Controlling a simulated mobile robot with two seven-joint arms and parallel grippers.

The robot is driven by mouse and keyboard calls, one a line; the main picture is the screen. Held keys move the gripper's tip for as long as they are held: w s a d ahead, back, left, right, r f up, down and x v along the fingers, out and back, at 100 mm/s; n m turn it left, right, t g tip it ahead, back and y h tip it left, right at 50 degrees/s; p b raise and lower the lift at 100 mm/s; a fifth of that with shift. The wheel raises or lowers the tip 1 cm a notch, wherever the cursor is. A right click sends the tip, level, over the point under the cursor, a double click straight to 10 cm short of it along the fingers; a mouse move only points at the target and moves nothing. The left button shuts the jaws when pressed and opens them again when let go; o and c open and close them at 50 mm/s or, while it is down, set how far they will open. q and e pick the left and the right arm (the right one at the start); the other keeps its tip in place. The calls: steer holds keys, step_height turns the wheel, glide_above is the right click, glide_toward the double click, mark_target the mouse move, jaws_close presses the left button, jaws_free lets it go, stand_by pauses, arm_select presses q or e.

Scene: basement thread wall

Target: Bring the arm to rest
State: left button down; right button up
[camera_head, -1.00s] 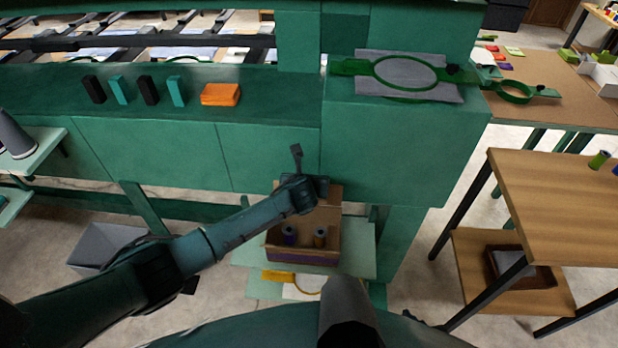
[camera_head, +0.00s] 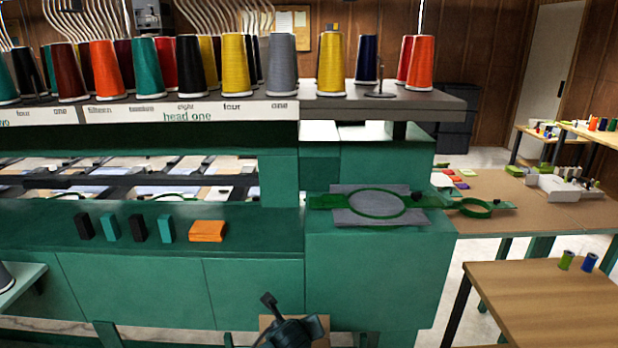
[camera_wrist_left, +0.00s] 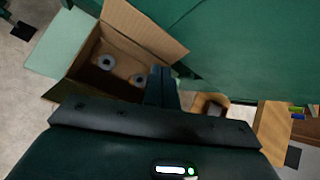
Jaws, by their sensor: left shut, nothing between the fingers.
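My left gripper (camera_head: 267,299) shows at the bottom middle of the head view, in front of the green machine body. Its fingers are shut and empty; most of the arm is below the picture. In the left wrist view the shut fingers (camera_wrist_left: 163,86) point away from me, beside an open cardboard box (camera_wrist_left: 148,32). The box holds a thread spool (camera_wrist_left: 106,62) and another spool (camera_wrist_left: 138,80), both seen from above. In the head view only a piece of the box shows behind the gripper. My right gripper is not in view.
The green machine front (camera_head: 250,285) stands close behind the gripper. Its ledge holds several small blocks and an orange block (camera_head: 207,231). A green hoop (camera_head: 375,203) lies at the right. A wooden table (camera_head: 545,300) stands at right; thread cones (camera_head: 235,65) line the top.

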arm_select(q)
steer(key=s+a+f+n+g+h, duration=0.1)
steer(key=s+a+n+g, duration=0.15)
steer(key=s+n, duration=0.6)
steer(key=s+a+f+n+g, duration=0.1)
steer(key=s+a+n, duration=0.2)
steer(key=s+n, duration=0.5)
steer(key=s+a+r+n+g+y, duration=0.1)
steer(key=s+a+r+n, duration=0.1)
steer(key=s+a+n, duration=0.6)
steer(key=s+a+r+n+g, duration=0.1)
steer(key=s+a+r+n, duration=0.3)
steer(key=s, duration=0.6)
steer(key=w+d+f+t+h, duration=0.1)
steer(key=w+d+f+t, duration=0.1)
steer(key=f, duration=0.3)
steer(key=w+d+f+t+h, duration=0.1)
steer(key=w+d+f+t, duration=0.1)
steer(key=f, duration=0.4)
steer(key=shift+w+d+f+t, duration=0.3)
steer(key=shift+w+t, duration=0.5)
steer(key=shift+t, duration=0.45)
